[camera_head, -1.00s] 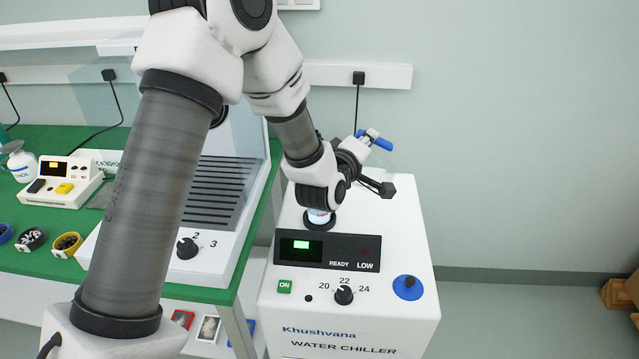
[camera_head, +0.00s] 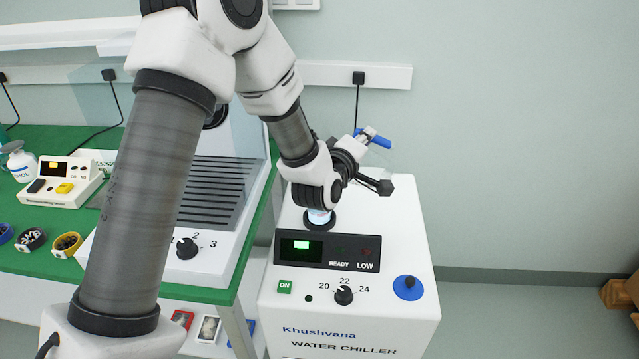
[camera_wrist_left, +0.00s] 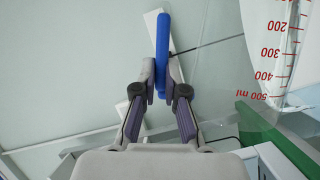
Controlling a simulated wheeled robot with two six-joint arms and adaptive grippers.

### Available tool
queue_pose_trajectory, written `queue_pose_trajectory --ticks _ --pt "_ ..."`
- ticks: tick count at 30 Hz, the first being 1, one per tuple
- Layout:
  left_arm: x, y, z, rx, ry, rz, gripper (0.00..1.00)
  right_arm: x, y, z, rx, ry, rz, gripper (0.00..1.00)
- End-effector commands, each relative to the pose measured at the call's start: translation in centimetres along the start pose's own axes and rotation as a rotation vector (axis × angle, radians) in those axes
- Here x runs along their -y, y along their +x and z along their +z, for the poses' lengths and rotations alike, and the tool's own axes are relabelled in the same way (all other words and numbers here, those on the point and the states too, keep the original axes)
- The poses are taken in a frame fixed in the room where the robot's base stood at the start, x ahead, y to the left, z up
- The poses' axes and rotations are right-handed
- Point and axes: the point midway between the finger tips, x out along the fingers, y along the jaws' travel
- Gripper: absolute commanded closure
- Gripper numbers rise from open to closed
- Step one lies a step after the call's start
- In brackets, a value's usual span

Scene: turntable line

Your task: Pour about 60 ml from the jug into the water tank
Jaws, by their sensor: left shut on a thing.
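My left gripper (camera_head: 370,152) is shut on the blue handle (camera_head: 377,139) of the jug. The handle also shows between the fingers in the wrist view (camera_wrist_left: 162,50). The clear jug (camera_wrist_left: 275,50) with red ml marks stands at the right there. In the head view my wrist hides most of it, and I cannot tell its exact tilt or water level. The water tank is the white water chiller (camera_head: 400,240). Its dark-ringed opening (camera_head: 319,226) is below my wrist, with something pale blue just above it. My right gripper is out of view.
A blue cap (camera_head: 408,288) with a black knob sits on the chiller's front right. The chiller panel (camera_head: 327,251) has a lit green display and READY and LOW lamps, both dark. A green bench (camera_head: 40,270) with small devices and dishes is at left.

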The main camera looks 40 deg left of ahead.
Motion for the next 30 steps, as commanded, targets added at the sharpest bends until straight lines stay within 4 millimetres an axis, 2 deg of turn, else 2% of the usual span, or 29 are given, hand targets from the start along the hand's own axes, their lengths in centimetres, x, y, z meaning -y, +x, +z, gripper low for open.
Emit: queue_pose_trajectory --ticks 10,11,13,15,16,30 --pt "-0.1 0.0 -0.2 -0.001 -0.011 0.007 1.00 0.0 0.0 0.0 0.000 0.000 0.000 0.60" --pt "-0.1 0.0 0.1 0.001 0.006 0.002 1.00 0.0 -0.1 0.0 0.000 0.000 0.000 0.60" --pt "0.1 0.7 2.2 0.011 0.141 -0.042 1.00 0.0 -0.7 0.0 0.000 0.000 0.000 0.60" --pt "1.2 1.4 4.4 0.014 0.307 -0.100 1.00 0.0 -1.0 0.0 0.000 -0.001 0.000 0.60" --pt "1.7 1.6 4.8 0.013 0.345 -0.116 1.00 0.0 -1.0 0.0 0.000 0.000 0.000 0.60" --pt "2.5 1.9 5.5 0.010 0.419 -0.151 1.00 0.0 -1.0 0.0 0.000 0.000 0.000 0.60"
